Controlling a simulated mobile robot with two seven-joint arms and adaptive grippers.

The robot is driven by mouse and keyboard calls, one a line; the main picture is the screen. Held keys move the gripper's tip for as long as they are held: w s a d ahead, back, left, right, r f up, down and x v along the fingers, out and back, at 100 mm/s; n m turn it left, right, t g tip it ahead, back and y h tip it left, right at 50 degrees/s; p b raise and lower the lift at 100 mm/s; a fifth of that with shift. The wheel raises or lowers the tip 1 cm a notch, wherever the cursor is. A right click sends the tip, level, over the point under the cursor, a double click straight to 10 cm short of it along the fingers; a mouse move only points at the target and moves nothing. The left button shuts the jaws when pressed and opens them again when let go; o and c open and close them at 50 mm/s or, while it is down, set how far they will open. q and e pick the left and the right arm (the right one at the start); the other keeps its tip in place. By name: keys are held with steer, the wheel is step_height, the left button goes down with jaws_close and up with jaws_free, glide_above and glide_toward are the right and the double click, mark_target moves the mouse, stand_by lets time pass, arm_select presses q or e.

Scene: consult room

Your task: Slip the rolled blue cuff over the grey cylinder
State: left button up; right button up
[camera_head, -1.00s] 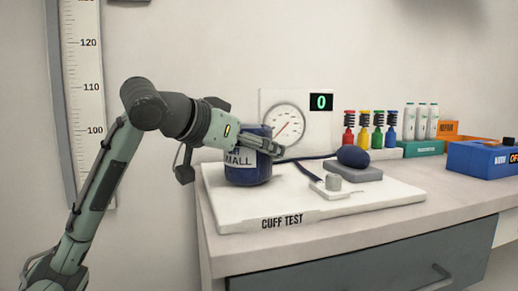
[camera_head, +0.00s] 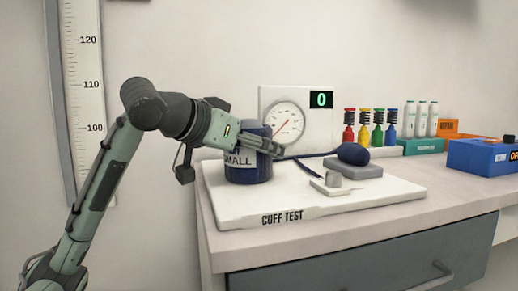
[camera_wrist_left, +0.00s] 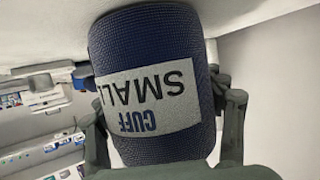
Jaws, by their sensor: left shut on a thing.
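The rolled blue cuff (camera_head: 250,172) stands upright at the left end of the white board marked CUFF TEST (camera_head: 240,220). Its white label reads SMALL. My left gripper (camera_head: 266,147) is shut on the cuff near its upper part, with one finger across its front. In the left wrist view the cuff (camera_wrist_left: 155,40) fills the middle, upside down, between the two fingers. I see no tall grey cylinder; whether one is inside the cuff is hidden. My right gripper is not in view.
A gauge panel (camera_head: 265,105) with a display reading 0 stands behind the cuff. A dark tube (camera_head: 305,157) leads to a blue bulb (camera_head: 353,153) on a grey block (camera_head: 358,171). Several coloured bottles (camera_head: 363,128) and a blue box (camera_head: 480,158) stand at right.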

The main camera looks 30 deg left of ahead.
arm_select(q)
steer(key=o, duration=1.3)
steer(key=shift+o, duration=0.2)
steer(key=v, duration=1.2)
